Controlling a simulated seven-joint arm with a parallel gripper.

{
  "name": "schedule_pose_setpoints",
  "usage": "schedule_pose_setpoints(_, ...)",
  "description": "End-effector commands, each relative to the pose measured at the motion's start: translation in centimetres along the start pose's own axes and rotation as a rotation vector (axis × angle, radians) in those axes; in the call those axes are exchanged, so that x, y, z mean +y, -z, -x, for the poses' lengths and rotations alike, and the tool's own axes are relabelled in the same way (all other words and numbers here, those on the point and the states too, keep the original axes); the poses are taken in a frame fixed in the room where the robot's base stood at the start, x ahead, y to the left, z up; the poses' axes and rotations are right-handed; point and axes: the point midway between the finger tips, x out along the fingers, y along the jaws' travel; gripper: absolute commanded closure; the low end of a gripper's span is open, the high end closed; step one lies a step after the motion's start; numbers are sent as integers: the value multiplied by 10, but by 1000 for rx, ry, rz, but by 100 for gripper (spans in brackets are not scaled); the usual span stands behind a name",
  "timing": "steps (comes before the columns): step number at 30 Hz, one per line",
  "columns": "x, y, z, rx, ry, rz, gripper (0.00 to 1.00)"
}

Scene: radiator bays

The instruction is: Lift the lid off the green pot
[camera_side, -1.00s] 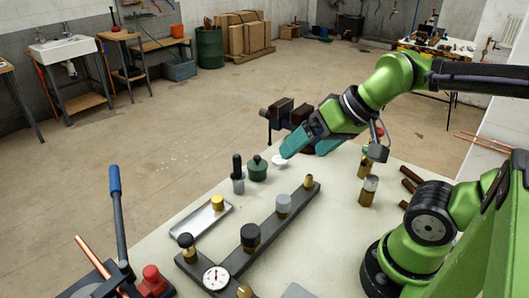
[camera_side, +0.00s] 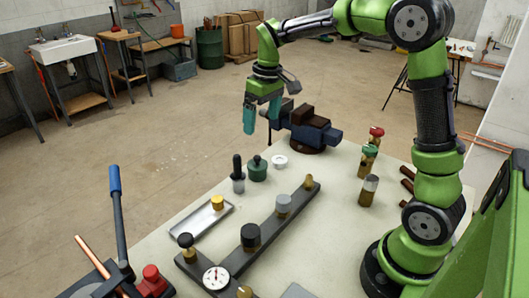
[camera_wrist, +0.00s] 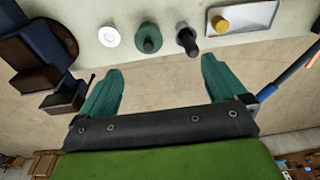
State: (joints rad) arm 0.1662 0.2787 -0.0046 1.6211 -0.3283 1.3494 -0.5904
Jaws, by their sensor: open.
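The small green pot (camera_side: 257,174) stands upright near the far edge of the table, with its lid (camera_side: 257,161) and dark knob on top. In the wrist view the green pot (camera_wrist: 149,45) is seen from above, its dark knob in the middle, beyond the fingertips and roughly between them in line. My gripper (camera_side: 262,120) is open and empty, raised in the air above and beyond the pot, fingers pointing down. Its two teal fingers also show in the wrist view (camera_wrist: 160,68). Nothing touches the pot.
A white round dish (camera_side: 279,161) is right of the pot; a grey holder with a black-handled tool (camera_side: 238,175) is left. A blue-brown vise (camera_side: 310,130) stands behind right. A tray (camera_side: 196,226) with a yellow cap and a dark bar with several fittings (camera_side: 268,221) lie nearer.

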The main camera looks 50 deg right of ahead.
Motion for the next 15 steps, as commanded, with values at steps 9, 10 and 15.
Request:
schedule_pose_setpoints(9, 29, 41, 6, -102, -16, 337, 2)
schedule_pose_setpoints(10, 28, 39, 4, -109, -12, 352, 2)
schedule_pose_setpoints(15, 28, 36, -15, -117, -5, 376, 2)
